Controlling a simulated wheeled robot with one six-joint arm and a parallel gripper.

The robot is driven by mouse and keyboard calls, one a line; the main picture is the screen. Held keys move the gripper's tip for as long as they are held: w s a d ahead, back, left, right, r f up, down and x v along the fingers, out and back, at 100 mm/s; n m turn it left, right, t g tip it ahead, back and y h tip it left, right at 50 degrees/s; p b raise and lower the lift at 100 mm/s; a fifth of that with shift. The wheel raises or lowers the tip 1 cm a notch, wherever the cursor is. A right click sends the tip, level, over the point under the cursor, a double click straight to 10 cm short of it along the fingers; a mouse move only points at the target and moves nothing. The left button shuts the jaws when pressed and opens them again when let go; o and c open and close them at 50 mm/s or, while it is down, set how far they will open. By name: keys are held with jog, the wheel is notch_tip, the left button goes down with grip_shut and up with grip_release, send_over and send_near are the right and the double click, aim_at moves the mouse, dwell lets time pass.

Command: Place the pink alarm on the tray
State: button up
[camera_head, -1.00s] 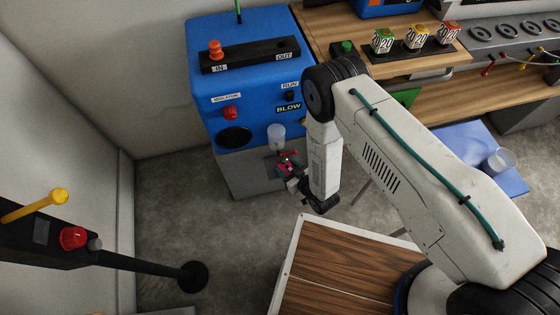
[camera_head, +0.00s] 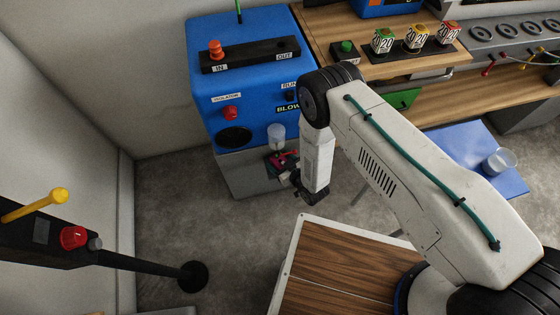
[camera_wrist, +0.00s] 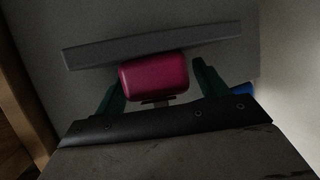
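The pink alarm (camera_head: 285,159) is at a small dark ledge on the front of the blue and grey machine. In the wrist view the alarm (camera_wrist: 155,77) is a rounded pink block in front of a grey bar (camera_wrist: 90,56). My gripper (camera_head: 289,172) is close in front of the alarm. In the wrist view my gripper's dark green fingers (camera_wrist: 160,80) stand apart on either side of the alarm, with a narrow gap at the right finger. The ledge (camera_head: 271,164) may be the tray; the alarm partly hides it. Contact beneath the alarm is unclear.
A clear cup (camera_head: 276,137) is just above the alarm. A blue flat surface (camera_head: 462,143) at right holds a glass (camera_head: 499,161). A wooden-topped table (camera_head: 335,270) is below my arm. Grey floor between is clear.

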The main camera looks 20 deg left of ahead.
jog(key=shift+r, duration=0.1)
jog(key=shift+s+d+r, duration=0.1)
jog(key=shift+s+d, duration=0.05)
jog(key=shift+d, duration=0.05)
jog(key=v, duration=1.1)
jog(key=shift+s+d, duration=0.2)
